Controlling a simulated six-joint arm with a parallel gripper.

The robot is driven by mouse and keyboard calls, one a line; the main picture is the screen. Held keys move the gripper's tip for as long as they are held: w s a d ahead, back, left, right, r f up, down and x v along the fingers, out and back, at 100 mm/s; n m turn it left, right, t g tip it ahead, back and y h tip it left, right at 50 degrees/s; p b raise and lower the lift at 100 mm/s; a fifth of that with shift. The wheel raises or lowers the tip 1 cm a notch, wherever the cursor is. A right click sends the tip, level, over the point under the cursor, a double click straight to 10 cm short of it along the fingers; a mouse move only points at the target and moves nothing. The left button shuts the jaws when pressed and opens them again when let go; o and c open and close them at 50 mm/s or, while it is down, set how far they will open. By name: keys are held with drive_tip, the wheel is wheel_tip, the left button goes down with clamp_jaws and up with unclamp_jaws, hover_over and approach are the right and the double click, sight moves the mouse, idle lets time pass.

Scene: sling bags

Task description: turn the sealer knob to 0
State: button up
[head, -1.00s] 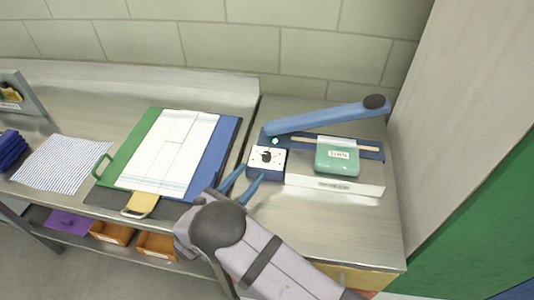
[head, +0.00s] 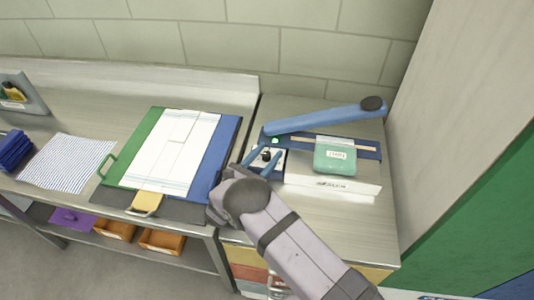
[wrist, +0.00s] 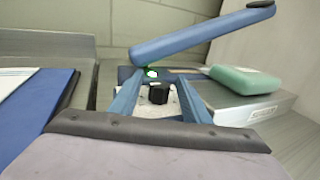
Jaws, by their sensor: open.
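The sealer (head: 305,145) stands on the right part of the metal bench, its blue lever arm (head: 325,118) raised. Its black knob (head: 266,155) sits on a white dial plate at the sealer's left end. In the wrist view the knob (wrist: 158,93) lies between and just beyond my two blue fingers, and a green light (wrist: 152,72) glows behind it. My gripper (head: 262,160) is open, its fingers reaching over the dial plate on either side of the knob; I cannot tell whether they touch it. The dial numbers are too small to read.
A green sealed pouch (head: 334,156) with a label lies on the sealer to the right of the knob. A tall wall panel (head: 445,120) stands at the right.

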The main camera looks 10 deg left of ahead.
drive_tip(key=c, duration=1)
drive_tip(key=shift+r+n+t+y, duration=0.1)
drive_tip(key=shift+n+t+y, duration=0.25)
drive_tip(key=shift+y, duration=0.25)
drive_tip(key=shift+c, duration=0.2)
drive_tip(key=shift+n+y+p, duration=0.4)
drive_tip(key=shift+n+y, duration=0.05)
drive_tip(key=shift+y, duration=0.15)
drive_tip(key=o, duration=1)
drive_tip(key=shift+o, duration=0.2)
drive_tip(key=shift+s, duration=0.1)
